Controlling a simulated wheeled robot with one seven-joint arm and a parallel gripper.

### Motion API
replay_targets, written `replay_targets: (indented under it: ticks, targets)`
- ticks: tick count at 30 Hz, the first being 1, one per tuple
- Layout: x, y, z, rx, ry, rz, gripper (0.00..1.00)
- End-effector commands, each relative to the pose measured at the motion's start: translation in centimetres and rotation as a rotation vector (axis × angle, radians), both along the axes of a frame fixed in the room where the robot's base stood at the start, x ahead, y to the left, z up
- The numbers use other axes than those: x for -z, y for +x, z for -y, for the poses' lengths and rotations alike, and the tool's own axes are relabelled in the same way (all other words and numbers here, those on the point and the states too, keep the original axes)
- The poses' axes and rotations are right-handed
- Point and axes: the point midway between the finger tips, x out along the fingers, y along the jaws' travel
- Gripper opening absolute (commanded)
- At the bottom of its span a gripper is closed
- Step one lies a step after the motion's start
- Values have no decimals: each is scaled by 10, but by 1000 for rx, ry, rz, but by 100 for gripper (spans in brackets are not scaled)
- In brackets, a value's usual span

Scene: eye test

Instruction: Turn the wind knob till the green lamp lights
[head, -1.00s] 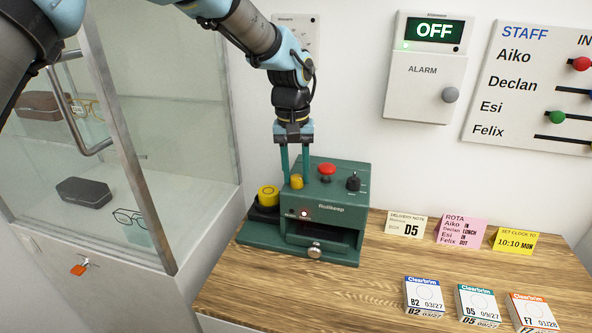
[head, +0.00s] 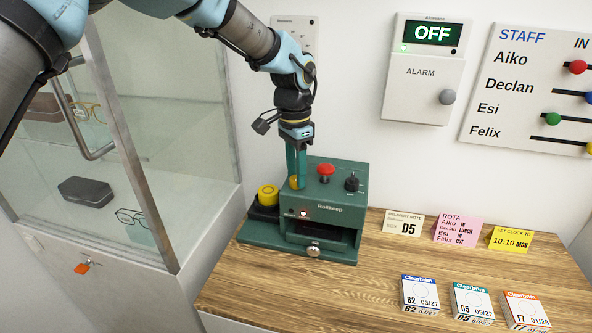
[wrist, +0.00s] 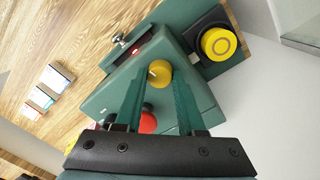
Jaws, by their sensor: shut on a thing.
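The green Rollkeep machine (head: 338,222) stands on the wooden counter. Its small yellow knob (wrist: 159,73), which I take for the wind knob, is on top and has a pale pointer line. My gripper (head: 296,182) points down from above and is shut on this knob, with a finger on each side. The fingers partly hide the knob in the head view. A small lamp (head: 304,213) on the machine's front glows red. I see no green light on the machine.
A red button (head: 326,170) and black knob (head: 352,183) are close right of my gripper. A yellow round button (head: 268,195) is at left. Cards and small boxes (head: 420,293) lie right; a glass cabinet (head: 150,130) stands left.

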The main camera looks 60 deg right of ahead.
Motion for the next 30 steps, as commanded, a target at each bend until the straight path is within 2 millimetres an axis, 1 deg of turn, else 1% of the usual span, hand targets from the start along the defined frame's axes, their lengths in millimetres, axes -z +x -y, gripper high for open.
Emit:
replay_targets:
  ticks: [30]
  targets:
    - [0,-1,-1,963,3,-3,0]
